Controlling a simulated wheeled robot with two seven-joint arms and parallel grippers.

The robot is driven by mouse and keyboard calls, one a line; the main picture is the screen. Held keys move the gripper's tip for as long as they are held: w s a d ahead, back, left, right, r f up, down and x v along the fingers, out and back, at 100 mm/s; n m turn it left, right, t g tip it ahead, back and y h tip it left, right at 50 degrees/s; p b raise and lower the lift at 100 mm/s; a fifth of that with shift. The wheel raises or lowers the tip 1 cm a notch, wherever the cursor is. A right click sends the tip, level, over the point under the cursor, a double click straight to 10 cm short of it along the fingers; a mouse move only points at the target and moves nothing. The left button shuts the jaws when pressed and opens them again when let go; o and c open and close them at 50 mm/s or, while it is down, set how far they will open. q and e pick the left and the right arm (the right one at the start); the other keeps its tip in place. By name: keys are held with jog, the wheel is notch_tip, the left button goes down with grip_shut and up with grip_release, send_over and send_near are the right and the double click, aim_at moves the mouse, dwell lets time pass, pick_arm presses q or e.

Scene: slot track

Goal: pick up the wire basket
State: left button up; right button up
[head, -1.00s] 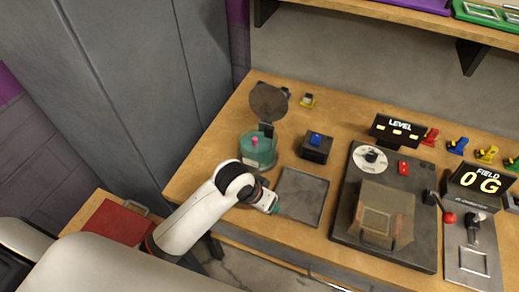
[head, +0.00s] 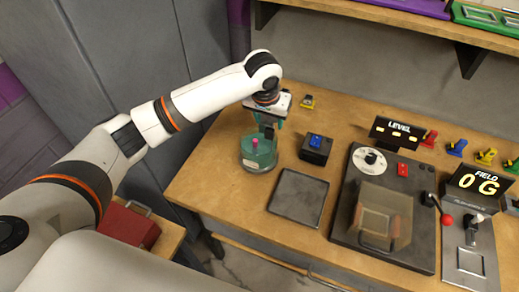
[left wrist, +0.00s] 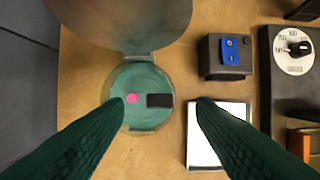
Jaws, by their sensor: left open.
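My left gripper (head: 267,119) is open and empty above a round teal container (head: 258,163) at the back left of the bench. In the left wrist view its two green fingers (left wrist: 160,105) spread on either side of the container (left wrist: 140,77), seen from above. A pink knob (left wrist: 132,98) and a dark block (left wrist: 160,101) show at the container. The pink knob also shows in the head view (head: 255,142). I cannot make out a wire basket clearly; it may be inside the container. My right gripper is not in view.
A raised round lid (left wrist: 125,15) stands behind the container. A dark box with a blue top (head: 316,148) and a flat grey plate (head: 298,197) are close by. A dark panel with a clear cover (head: 380,215) lies to the right. A red box (head: 130,224) is lower left.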

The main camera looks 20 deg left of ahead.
aim_at(270, 129)
pick_arm(q)
jog(key=x, duration=0.2)
jog(key=shift+w+f, duration=0.1)
jog(key=shift+f, duration=0.2)
jog(key=shift+f+p, duration=0.3)
jog(key=shift+p, duration=0.15)
jog(key=p+x, duration=0.1)
jog(key=x, duration=0.2)
jog(key=shift+f, duration=0.4)
jog(key=shift+a+f, duration=0.1)
jog(key=shift+f, duration=0.3)
grip_shut()
